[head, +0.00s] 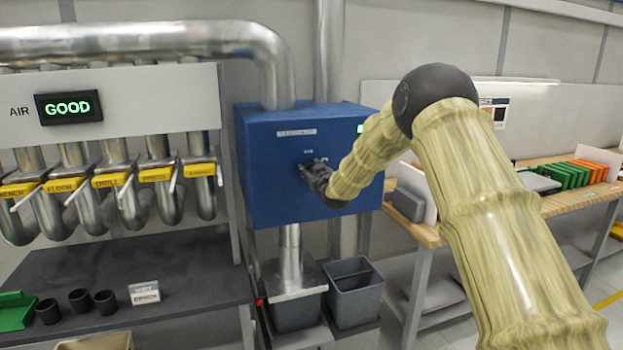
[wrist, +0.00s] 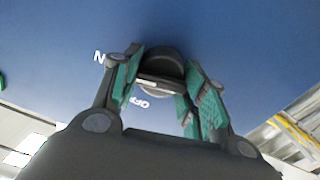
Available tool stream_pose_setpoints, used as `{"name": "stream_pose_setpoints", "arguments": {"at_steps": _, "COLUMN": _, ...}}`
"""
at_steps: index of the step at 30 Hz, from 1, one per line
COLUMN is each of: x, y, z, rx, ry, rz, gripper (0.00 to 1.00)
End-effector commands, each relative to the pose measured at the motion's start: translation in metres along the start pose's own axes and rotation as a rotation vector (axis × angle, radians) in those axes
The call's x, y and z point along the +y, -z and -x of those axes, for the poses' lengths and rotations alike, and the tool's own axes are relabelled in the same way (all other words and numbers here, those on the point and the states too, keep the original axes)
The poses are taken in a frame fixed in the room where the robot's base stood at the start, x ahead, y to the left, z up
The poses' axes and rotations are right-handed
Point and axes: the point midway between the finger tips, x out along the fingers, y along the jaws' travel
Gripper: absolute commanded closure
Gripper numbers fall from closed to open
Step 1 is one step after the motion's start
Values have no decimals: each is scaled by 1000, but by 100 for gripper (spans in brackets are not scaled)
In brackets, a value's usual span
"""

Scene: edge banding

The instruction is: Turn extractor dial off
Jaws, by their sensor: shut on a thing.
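The extractor is a blue box (head: 268,190) on the wall, with silver ducts above and below it. Its dial (wrist: 160,68) is a dark round knob with a pale line on its face, seen in the wrist view. White letters, partly hidden, are printed around it, and "OFF" reads just below the knob. My gripper (wrist: 163,95) has its green-padded fingers on both sides of the dial and is shut on it. In the head view my gripper (head: 312,177) is at the box front and mostly hides the dial. A small green light (head: 360,128) shows at the box's upper right.
A panel with a green "GOOD" air display (head: 68,107) and several yellow-labelled duct gates (head: 115,180) is at the left. Grey bins (head: 354,292) stand below the box. A wooden bench (head: 560,200) with green and orange parts is at the right.

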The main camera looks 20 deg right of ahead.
Motion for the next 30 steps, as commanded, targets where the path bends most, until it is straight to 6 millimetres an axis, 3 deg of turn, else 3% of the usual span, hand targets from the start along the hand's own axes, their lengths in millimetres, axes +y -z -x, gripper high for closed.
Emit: {"name": "stream_pose_setpoints", "arguments": {"at_steps": 30, "x": -7, "y": -7, "z": 0, "rx": 3, "ry": 0, "rz": 965, "gripper": 81}}
